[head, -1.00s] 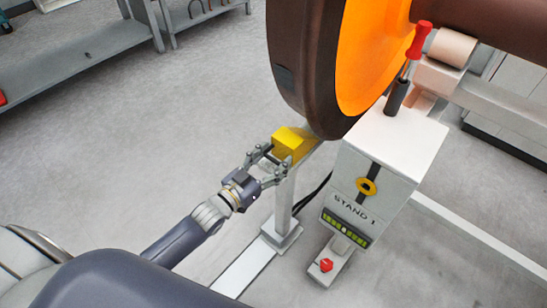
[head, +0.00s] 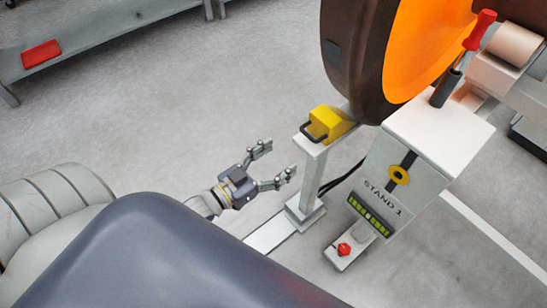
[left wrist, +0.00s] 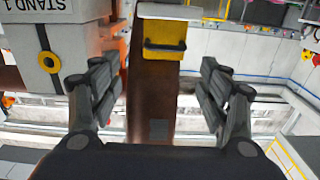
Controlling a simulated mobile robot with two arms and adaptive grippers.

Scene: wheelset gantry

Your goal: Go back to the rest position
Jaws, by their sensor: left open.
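My left gripper (head: 278,167) is open and empty in the head view, with its fingers apart. It is left of a yellow block with a dark handle (head: 328,123), and a gap lies between them. The block sits on top of a white post (head: 311,175), against the lower edge of the large brown and orange wheel (head: 352,60). In the left wrist view the yellow block (left wrist: 164,40) shows ahead, beyond the spread fingers (left wrist: 158,85). My right gripper is not in view.
The white STAND 1 box (head: 410,160) stands right of the post, with a red-handled screwdriver (head: 480,30) in a holder on top. A red knob (head: 344,250) is at its foot. A grey shelf (head: 110,35) with a red box (head: 41,54) is at upper left. Floor between is clear.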

